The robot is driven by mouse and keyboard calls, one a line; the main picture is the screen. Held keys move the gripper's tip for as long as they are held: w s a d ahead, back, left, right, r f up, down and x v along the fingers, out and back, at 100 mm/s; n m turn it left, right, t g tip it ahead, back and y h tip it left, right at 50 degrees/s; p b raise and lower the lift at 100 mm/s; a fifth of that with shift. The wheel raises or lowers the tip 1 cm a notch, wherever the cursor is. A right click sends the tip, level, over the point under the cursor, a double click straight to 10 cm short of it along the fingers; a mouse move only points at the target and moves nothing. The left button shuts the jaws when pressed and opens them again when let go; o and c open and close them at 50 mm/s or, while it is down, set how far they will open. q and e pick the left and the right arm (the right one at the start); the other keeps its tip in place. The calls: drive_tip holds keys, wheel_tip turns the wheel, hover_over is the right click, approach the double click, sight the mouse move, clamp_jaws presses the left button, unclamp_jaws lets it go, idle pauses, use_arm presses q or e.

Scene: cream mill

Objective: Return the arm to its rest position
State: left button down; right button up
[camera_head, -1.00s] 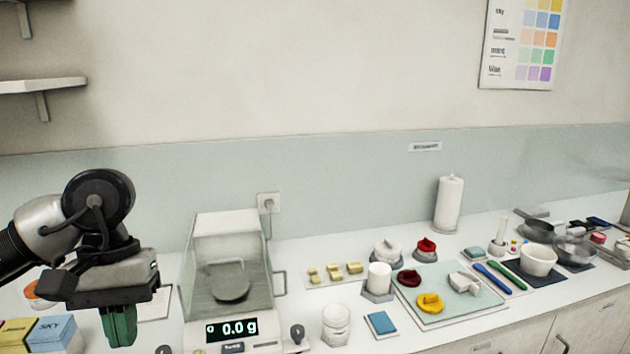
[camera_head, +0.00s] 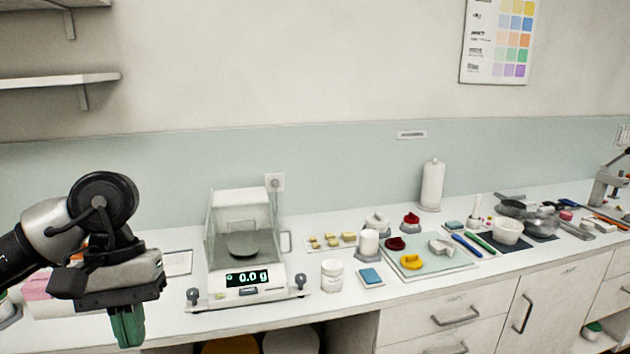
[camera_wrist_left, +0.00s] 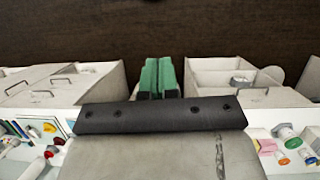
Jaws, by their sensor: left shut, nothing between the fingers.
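My left arm comes in from the left in the head view. Its gripper (camera_head: 128,326) has green fingers that point down in front of the counter's left part. The fingers are shut with nothing between them. In the left wrist view the two green fingers (camera_wrist_left: 158,78) lie side by side, with dark brown floor beyond them. The gripper touches no object that I can see. My right gripper is in neither view.
A balance (camera_head: 247,250) reading 0.0 g stands on the white counter (camera_head: 330,302), right of my gripper. A white jar (camera_head: 332,275), a blue pad (camera_head: 370,277) and a mat (camera_head: 462,266) with coloured pieces lie further right. Drawers (camera_head: 440,322) front the counter.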

use_arm(q)
drive_tip(key=w+d+f+n+t+h, duration=0.3)
drive_tip(key=w+d+f+n+h, duration=0.95)
drive_tip(key=w+n+h, duration=0.55)
drive_tip(key=a+f+n+t+y, duration=0.35)
drive_tip(key=f+n+t, duration=0.35)
drive_tip(key=f+n, duration=0.55)
drive_tip(key=a+f+n+t+y, duration=0.35)
drive_tip(key=f+n+t, duration=0.35)
drive_tip(key=f+n, duration=0.5)
drive_tip(key=s+a+f+n+g+y, duration=0.25)
drive_tip(key=s+f+n+y, duration=0.25)
drive_tip(key=s+f+n, duration=0.55)
drive_tip(key=s+a+f+n+g+y, duration=0.1)
drive_tip(key=s+a+f+n+y, duration=0.35)
drive_tip(key=f, duration=0.95)
drive_tip(key=s+f+n+g+y, duration=0.1)
drive_tip(key=s+f+n+g, duration=0.2)
drive_tip(key=s, duration=0.9)
drive_tip(key=s+f+n+g+y, duration=0.1)
drive_tip(key=s+f+n+g, duration=0.2)
drive_tip(key=s, duration=0.9)
drive_tip(key=s+d+f+n+g+y, duration=0.1)
drive_tip(key=s+f+n+g, duration=0.2)
drive_tip(key=s, duration=0.9)
wheel_tip(320, 180, down, 3)
drive_tip(key=shift+f, duration=0.1)
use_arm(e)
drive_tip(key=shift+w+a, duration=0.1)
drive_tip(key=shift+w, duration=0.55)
